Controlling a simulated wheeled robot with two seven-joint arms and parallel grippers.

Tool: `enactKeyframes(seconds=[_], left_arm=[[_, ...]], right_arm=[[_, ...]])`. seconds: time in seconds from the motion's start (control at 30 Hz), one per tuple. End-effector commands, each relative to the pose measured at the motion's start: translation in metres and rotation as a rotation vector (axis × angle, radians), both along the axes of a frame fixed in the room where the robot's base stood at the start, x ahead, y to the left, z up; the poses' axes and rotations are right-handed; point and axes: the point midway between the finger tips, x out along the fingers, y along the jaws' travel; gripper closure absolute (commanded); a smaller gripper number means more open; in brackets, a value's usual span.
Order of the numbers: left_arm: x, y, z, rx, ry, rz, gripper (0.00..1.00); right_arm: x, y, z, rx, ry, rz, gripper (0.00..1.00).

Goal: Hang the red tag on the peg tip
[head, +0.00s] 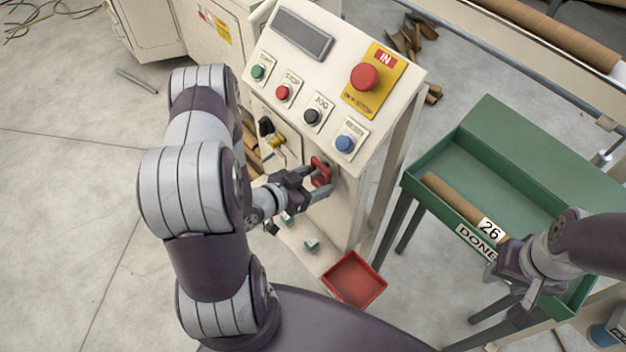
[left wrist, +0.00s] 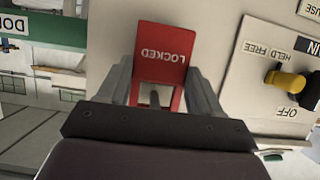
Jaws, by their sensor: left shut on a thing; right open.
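The red tag (head: 321,168) is in my left gripper (head: 318,186), at the front of the cream control cabinet below the button panel. In the left wrist view the tag (left wrist: 161,55) reads LOCKED upside down, and the fingers of my left gripper (left wrist: 160,88) are on its two sides. A dark peg (left wrist: 155,98) shows within the tag's opening, against the pale cabinet face. I cannot tell whether the peg passes through the opening or stands behind it. My right gripper (head: 512,268) is open at the front of the green tray, near a cardboard tube.
A yellow rotary switch (left wrist: 287,80) is beside the tag on the cabinet. The sloped panel (head: 330,75) with buttons and a red emergency stop (head: 365,77) is above. A red bin (head: 354,279) is below. The green tray (head: 450,152) holds the tube (head: 455,198) marked 26.

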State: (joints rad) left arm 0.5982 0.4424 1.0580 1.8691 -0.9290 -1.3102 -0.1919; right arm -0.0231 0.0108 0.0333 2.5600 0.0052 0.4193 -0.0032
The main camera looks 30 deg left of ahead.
Motion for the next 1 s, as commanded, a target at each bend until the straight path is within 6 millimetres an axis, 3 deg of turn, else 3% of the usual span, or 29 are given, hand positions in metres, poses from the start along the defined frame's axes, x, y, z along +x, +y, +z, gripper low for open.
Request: enactKeyframes(seconds=[0.13,0.17,0.23,0.63,1.0], left_arm=[[0.0,0.0,0.0,0.0,0.0,0.0,0.7],[0.0,0.0,0.0,0.0,0.0,0.0,0.29],[0.0,0.0,0.0,0.0,0.0,0.0,0.06],[-0.009,0.005,0.005,0.0,0.001,0.004,0.05],[-0.086,0.038,0.04,0.001,-0.001,0.008,0.05]], right_arm=[[0.0,0.0,0.0,0.0,0.0,0.0,0.57],[0.0,0.0,0.0,0.0,0.0,0.0,0.57],[0.0,0.0,0.0,0.0,0.0,0.0,0.57],[0.0,0.0,0.001,0.0,0.0,0.0,0.57],[0.0,0.0,0.007,0.0,0.0,0.0,0.57]])
